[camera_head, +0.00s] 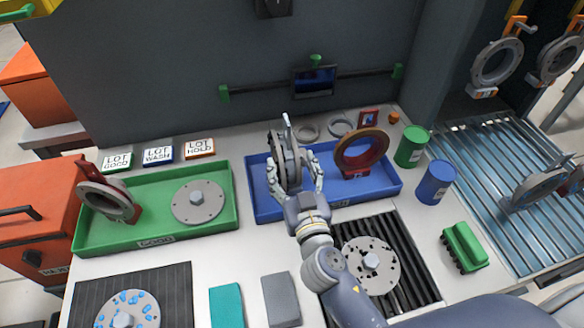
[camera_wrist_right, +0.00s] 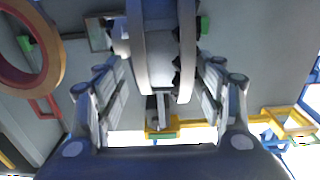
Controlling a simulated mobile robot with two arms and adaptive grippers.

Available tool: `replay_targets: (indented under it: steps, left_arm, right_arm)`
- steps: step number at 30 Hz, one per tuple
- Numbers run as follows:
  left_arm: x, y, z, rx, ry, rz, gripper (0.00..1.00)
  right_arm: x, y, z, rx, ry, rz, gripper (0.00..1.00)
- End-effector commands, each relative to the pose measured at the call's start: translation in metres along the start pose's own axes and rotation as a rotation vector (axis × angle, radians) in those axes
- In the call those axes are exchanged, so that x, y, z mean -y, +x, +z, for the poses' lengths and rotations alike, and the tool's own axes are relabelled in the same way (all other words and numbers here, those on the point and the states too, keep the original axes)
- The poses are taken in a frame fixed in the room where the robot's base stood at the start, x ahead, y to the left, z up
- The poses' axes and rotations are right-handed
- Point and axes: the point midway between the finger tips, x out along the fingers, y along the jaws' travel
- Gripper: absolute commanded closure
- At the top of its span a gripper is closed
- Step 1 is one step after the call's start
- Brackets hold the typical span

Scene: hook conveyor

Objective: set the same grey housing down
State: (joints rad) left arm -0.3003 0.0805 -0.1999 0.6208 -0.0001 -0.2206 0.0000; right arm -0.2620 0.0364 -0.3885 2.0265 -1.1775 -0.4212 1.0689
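A grey ring-shaped housing (camera_head: 284,165) stands upright, nearly edge-on in the head view, over the left part of the blue tray (camera_head: 262,197). My right gripper (camera_head: 295,180) has its fingers on both sides of it and appears shut on it. In the right wrist view the housing (camera_wrist_right: 160,50) sits between the fingers of my right gripper (camera_wrist_right: 160,82). Whether its lower edge touches the tray floor is hidden by the hand. My left gripper is not in view.
A red-brown ring housing (camera_head: 361,152) stands in the blue tray's right part. The green tray (camera_head: 155,238) holds another housing (camera_head: 106,199) and a grey flange disc (camera_head: 198,201). Green (camera_head: 411,148) and blue (camera_head: 435,182) cans stand to the right. Two loose rings lie behind the blue tray.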

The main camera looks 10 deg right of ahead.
Motion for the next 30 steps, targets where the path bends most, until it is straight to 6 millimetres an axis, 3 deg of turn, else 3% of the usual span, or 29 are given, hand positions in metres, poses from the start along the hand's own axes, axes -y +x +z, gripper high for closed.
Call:
replay_targets:
  steps: [11,30]
  left_arm:
    - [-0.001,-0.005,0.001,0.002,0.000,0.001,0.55]
    - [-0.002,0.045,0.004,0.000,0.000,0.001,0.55]
  right_arm:
    - [0.000,0.000,-0.005,-0.001,-0.001,-0.001,0.35]
    - [0.001,-0.102,0.002,0.001,0.002,-0.001,0.35]
